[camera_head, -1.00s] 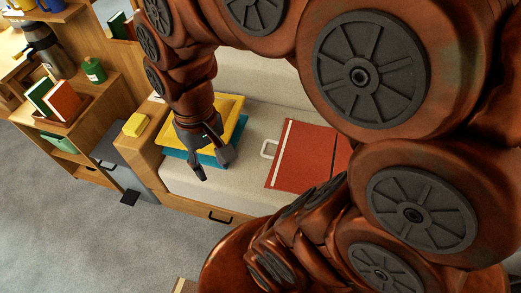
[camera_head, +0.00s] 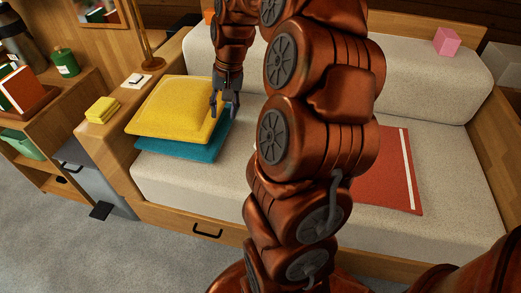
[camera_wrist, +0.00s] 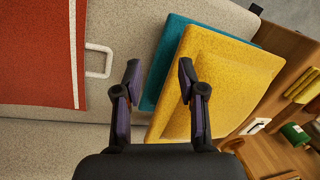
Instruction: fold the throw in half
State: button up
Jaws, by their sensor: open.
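The throw is a flat red cloth with white stripes. In the head view the throw (camera_head: 388,178) lies on the sofa seat, and its right end with a stripe shows; my arm hides its left part. In the wrist view the throw (camera_wrist: 35,55) is at the left, with a stripe and a white loop handle (camera_wrist: 98,61) on its near edge. My gripper (camera_head: 225,112) is open and empty, by the right side of the yellow cushion. In the wrist view my gripper (camera_wrist: 158,80) has its fingers apart, between the loop and the cushions.
A yellow cushion (camera_head: 175,108) lies on a teal one (camera_head: 180,148) at the sofa's left end. A wooden ledge holds a yellow block (camera_head: 102,109) and a lamp (camera_head: 146,40). A pink cube (camera_head: 446,41) sits on the backrest. Seat (camera_head: 455,155) right of the throw is bare.

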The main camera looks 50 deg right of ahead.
jog(key=s+d+f+m+b, duration=0.1)
jog(key=d+f+m+b, duration=0.3)
jog(key=d+f+b, duration=0.8)
jog(key=shift+t+h, duration=0.3)
jog(key=shift+t, duration=0.1)
jog(key=f, duration=0.3)
jog(key=w+d+f, duration=0.1)
jog(key=f, duration=0.2)
jog(key=d+f+p, duration=0.1)
jog(key=f, duration=0.2)
jog(key=shift+w+d+f, duration=0.25)
jog(key=shift+f, duration=0.1)
jog(key=shift+c, duration=0.3)
grip_shut()
